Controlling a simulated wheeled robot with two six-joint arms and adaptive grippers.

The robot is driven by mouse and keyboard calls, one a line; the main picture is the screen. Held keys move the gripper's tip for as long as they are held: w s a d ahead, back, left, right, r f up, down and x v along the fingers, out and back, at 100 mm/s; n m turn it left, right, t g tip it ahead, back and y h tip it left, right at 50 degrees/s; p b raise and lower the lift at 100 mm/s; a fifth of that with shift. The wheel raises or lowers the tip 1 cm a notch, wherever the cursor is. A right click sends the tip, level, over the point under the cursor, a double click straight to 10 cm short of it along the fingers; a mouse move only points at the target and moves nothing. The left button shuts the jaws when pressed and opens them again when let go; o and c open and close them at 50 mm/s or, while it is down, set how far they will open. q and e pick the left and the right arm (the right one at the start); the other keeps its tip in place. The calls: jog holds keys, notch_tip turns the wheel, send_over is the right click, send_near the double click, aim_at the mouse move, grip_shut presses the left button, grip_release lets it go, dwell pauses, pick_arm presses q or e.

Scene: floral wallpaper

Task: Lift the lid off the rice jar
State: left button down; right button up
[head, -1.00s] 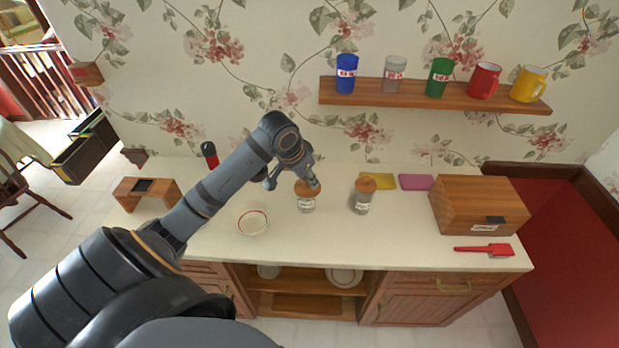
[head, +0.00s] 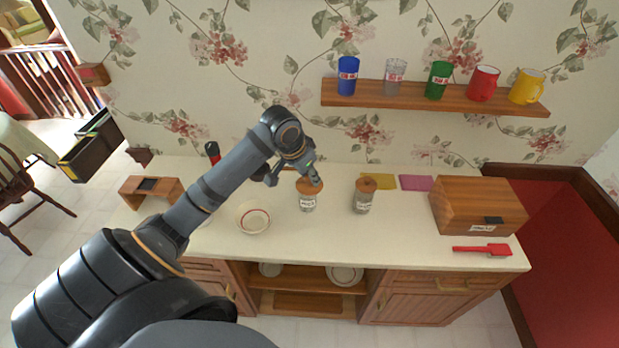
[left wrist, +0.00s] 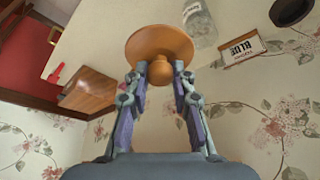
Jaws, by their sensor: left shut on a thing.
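My left gripper (head: 314,180) is at the left one of two glass jars (head: 307,204) on the counter, shut on the knob of its round wooden lid (head: 303,188). In the left wrist view the fingers close around the knob of the lid (left wrist: 143,43). A clear glass jar (left wrist: 198,22) shows just past the lid's edge there. The second jar (head: 362,202), also with a wooden lid, stands to the right. The jar labels are too small to read. My right gripper is not in view.
A white bowl (head: 254,218) is left of the jars. A wooden box (head: 478,207) and red brush (head: 483,250) are at right; yellow (head: 378,181) and pink (head: 416,183) pads lie behind. A shelf (head: 420,98) with mugs hangs above.

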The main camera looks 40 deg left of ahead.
pick_arm(q)
jog(key=shift+r, duration=1.05)
